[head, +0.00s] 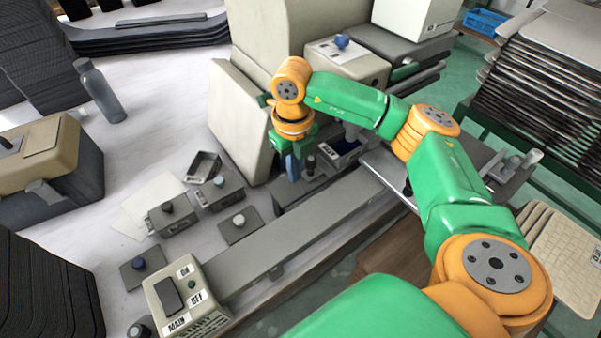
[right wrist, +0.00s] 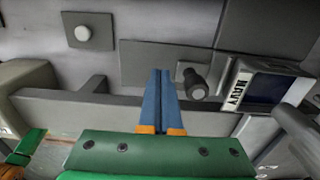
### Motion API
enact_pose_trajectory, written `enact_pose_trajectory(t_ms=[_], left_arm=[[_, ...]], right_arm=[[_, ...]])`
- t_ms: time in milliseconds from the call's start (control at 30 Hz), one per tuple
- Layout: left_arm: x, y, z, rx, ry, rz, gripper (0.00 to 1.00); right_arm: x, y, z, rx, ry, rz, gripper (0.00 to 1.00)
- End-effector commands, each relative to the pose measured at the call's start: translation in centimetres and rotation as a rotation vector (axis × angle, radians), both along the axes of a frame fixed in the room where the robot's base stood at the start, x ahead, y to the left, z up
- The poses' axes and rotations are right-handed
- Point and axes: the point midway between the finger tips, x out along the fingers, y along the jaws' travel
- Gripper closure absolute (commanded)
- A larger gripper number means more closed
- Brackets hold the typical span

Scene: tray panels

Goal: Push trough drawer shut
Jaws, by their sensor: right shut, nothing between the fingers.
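My right gripper (head: 292,168) is shut and empty, with blue fingers pointing down at the back of the panel. In the right wrist view its fingertips (right wrist: 166,72) are together, over a flat grey plate (right wrist: 145,60) and left of a dark knob (right wrist: 196,84). An open-topped box with a dark blue inside and a white label (right wrist: 268,88) stands right of the knob, apart from the fingers. It also shows in the head view as a labelled box (head: 345,145), partly behind my arm. I cannot tell for certain which part is the trough drawer. My left gripper is not in view.
A long grey rail (head: 300,238) runs along the front edge. A switch box (head: 185,298) stands at its left end. Small knobbed boxes (head: 172,217) and an open grey tray (head: 203,165) lie left of the gripper. A tall beige panel (head: 238,122) stands close behind it.

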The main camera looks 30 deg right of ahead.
Motion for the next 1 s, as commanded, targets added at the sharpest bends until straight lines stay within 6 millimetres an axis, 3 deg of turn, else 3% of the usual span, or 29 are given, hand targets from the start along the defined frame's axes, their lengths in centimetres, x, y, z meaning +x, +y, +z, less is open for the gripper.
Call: enact_pose_trajectory(t_ms=[500, 900, 1000], left_arm=[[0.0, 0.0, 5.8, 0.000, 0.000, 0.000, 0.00], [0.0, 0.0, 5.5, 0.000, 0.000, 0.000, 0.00], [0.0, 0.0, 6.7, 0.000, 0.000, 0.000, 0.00]], right_arm=[[0.0, 0.0, 7.1, 0.000, -0.002, 0.000, 1.00], [0.0, 0.0, 6.9, 0.000, -0.001, 0.000, 1.00], [0.0, 0.0, 8.1, 0.000, -0.001, 0.000, 1.00]])
